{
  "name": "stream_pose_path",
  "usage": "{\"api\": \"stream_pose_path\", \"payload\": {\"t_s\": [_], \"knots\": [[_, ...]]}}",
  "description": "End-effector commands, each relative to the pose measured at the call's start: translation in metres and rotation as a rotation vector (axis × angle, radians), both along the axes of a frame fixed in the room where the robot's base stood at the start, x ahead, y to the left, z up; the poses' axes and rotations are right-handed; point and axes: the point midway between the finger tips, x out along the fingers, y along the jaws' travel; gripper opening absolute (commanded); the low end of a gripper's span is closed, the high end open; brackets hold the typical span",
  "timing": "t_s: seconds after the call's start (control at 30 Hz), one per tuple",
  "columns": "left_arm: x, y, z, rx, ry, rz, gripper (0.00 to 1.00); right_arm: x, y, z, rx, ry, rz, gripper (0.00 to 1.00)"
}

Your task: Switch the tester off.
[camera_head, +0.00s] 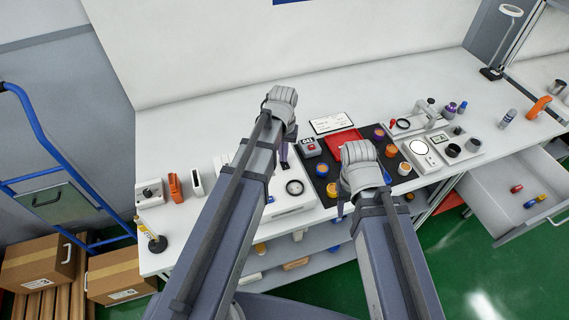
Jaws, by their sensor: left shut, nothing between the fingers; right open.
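No label marks the tester, and I cannot tell which device it is. A small grey box with a red button (309,147) stands at the back edge of the black mat. A white unit with a round white dial (419,147) stands right of the mat. A small box with a dark knob (149,193) stands at the table's left end. My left arm hides part of that panel. My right gripper (341,211) is open over the mat's front edge.
The black mat (320,183) holds several orange, purple and blue-topped pots and a red tray (344,138). An orange tool (174,187) stands at left. An open drawer (500,210) juts out at right. The back of the white table (200,120) is clear.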

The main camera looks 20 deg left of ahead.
Motion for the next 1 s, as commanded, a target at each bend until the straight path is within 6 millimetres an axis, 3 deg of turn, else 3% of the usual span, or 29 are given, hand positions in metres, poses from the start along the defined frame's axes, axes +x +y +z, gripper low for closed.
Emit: {"api": "stream_pose_path", "payload": {"t_s": [0.27,1.0], "knots": [[0.000,0.000,0.001,0.000,0.001,0.000,0.00,0.000,0.000,0.001,0.000,0.000,0.000,0.50],[0.000,0.000,0.057,0.000,0.000,0.000,0.00,0.000,0.000,0.057,0.000,0.000,0.001,0.50]]}}
